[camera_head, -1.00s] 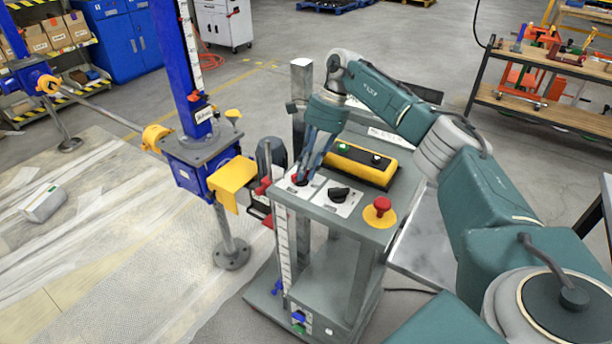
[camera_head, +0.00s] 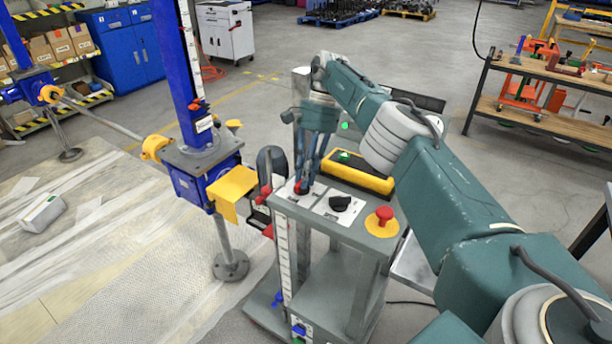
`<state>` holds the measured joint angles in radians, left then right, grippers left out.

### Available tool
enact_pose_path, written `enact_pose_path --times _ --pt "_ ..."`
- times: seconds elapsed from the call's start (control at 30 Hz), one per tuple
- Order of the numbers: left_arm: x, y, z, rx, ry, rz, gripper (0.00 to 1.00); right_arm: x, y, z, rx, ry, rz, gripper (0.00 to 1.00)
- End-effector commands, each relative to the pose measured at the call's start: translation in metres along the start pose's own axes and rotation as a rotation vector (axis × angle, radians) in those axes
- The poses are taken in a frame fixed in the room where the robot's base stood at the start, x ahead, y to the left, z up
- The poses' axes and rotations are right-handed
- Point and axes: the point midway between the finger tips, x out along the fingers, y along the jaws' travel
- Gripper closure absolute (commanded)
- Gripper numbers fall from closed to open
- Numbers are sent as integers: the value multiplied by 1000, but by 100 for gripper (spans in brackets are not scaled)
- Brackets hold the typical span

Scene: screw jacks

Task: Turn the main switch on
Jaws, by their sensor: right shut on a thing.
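The grey control stand (camera_head: 345,232) is at the middle of the head view. On its top left, a red switch knob (camera_head: 301,188) sits on a white plate, mostly covered by my fingers. My right gripper (camera_head: 303,182) points down, with its fingertips shut on this red knob. Its lettering and exact angle cannot be read. A black rotary knob (camera_head: 340,203) is just to the right, apart from the fingers. My left gripper is out of view.
A red mushroom button (camera_head: 383,214) stands on a yellow disc at the right of the panel. A yellow button box (camera_head: 352,174) lies behind the knobs, partly under my arm. A blue screw jack (camera_head: 200,165) stands close on the left.

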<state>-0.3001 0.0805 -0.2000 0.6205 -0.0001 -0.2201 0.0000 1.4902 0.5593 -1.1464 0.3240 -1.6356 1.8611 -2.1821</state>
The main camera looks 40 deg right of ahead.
Motion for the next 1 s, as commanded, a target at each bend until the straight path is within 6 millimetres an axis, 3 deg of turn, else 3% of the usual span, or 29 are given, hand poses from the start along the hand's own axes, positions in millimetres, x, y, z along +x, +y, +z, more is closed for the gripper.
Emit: enact_pose_path --times 0.3,0.33,0.4,0.43,1.0 --pt "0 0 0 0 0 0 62 -2 -1 0 -4 3 -4 100" --pt "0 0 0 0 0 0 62 -2 -1 0 -4 3 -4 78" --pt "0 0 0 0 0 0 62 -2 -1 0 -4 3 -4 64" --pt "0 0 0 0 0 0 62 -2 -1 0 -4 3 -4 62" --pt "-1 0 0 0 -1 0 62 -1 0 0 12 1 -7 62"
